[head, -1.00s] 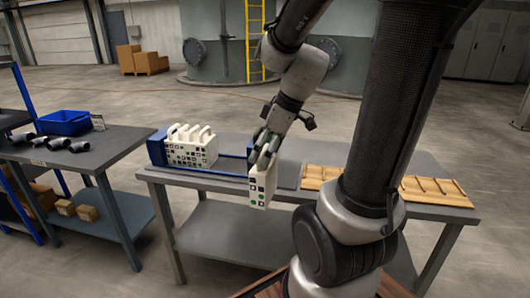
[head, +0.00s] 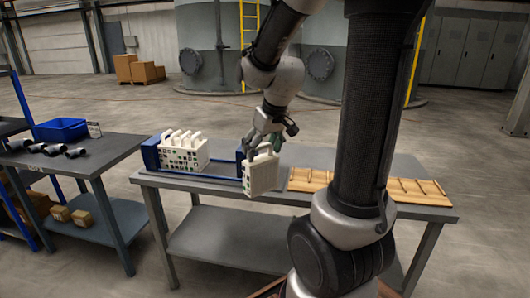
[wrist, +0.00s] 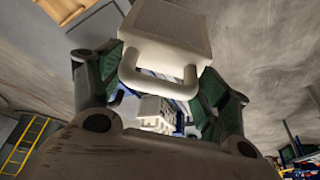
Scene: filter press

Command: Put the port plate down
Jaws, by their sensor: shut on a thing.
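The white port plate (head: 261,175) hangs upright from my gripper (head: 265,143) in the head view, in front of the right end of the blue press frame (head: 215,176). My gripper is shut on the plate's top handle. In the wrist view the plate (wrist: 170,25) and its loop handle (wrist: 158,82) show between the green-padded fingers (wrist: 160,90). Several other white plates (head: 184,153) stand packed in the left part of the frame. Whether the held plate's lower edge touches anything cannot be told.
A wooden slotted rack (head: 420,192) lies on the right of the grey table (head: 225,216), partly behind my arm. A side table (head: 88,160) at left carries a blue bin (head: 62,130) and several dark pipe fittings (head: 53,150).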

